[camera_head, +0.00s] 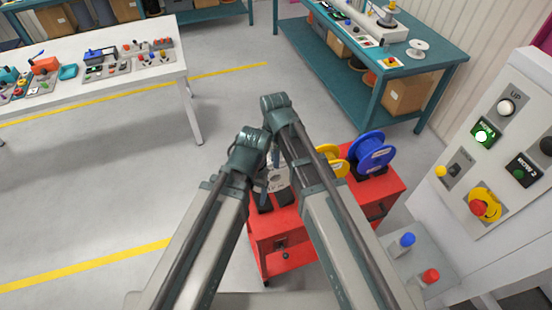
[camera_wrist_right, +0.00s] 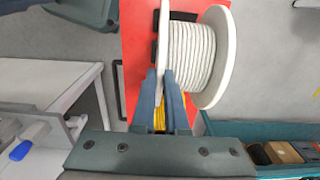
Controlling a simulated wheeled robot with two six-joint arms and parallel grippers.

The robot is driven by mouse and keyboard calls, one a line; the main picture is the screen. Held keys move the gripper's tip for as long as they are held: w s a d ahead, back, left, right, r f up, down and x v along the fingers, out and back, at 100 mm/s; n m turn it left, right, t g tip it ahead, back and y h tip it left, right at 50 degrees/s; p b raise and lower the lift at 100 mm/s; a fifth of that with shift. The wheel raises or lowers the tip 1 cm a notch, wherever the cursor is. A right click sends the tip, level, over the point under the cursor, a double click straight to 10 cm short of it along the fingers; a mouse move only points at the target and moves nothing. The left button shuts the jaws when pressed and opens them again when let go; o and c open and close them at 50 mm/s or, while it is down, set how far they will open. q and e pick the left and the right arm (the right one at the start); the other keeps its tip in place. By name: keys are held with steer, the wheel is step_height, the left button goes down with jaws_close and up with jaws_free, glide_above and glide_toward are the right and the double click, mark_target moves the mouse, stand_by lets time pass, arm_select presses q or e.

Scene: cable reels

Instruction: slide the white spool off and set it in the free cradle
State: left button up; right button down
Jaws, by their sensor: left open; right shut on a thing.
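The white spool (camera_wrist_right: 192,55) fills the upper middle of the right wrist view, its axis level. My right gripper (camera_wrist_right: 161,75) is shut on the rim of its left flange. In the head view only a pale part of the spool (camera_head: 277,179) shows between my arms. My right gripper (camera_head: 276,158) is mostly hidden there. My left gripper (camera_head: 262,188) is open, lower, close beside the spool. Black cradle parts (camera_head: 284,197) show on the red cart (camera_head: 272,227). Whether the spool touches a cradle cannot be told, and which cradle is free is hidden.
A yellow spool (camera_head: 331,161) and a blue spool (camera_head: 372,152) stand on the cart to the right. A control panel (camera_head: 497,150) is at the right. A teal workbench (camera_head: 440,52) stands behind and a white table (camera_head: 110,88) is at the left. Open floor lies between.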

mark_target(275, 173)
steer(key=shift+f+b, duration=4.55)
steer(key=shift+f, duration=0.15)
steer(key=c, duration=0.9)
jaws_free()
steer(key=shift+o, duration=0.2)
steer(key=shift+r, duration=0.2)
step_height(275, 173, up, 14)
steer(key=p, duration=1.4)
steer(key=shift+s+f, duration=0.1)
steer(key=shift+f, duration=0.1)
